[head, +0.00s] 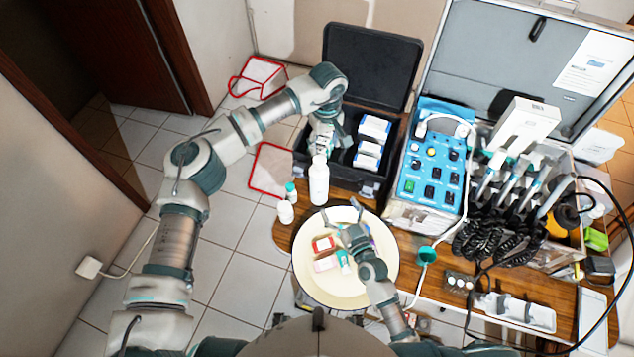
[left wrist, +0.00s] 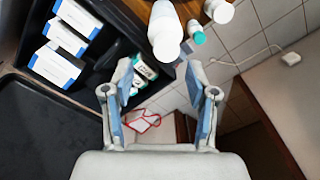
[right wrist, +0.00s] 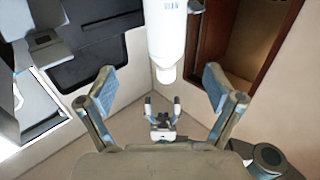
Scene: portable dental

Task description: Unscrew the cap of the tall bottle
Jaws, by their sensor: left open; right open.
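The tall bottle (head: 319,184) is white and stands upright at the left of the table, behind the round tray. Its white cap (head: 319,160) is on top. My left gripper (head: 323,143) is open and empty just behind the cap; in the left wrist view the bottle (left wrist: 163,22) lies just beyond the open fingers (left wrist: 158,78). My right gripper (head: 341,212) is open over the back of the tray, in front of the bottle.
A small teal-capped bottle (head: 291,191) and a small white bottle (head: 285,212) stand left of the tall one. The round cream tray (head: 318,291) holds small boxes. An open black case (head: 345,176) with white boxes is behind. A blue control unit (head: 433,160) stands right.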

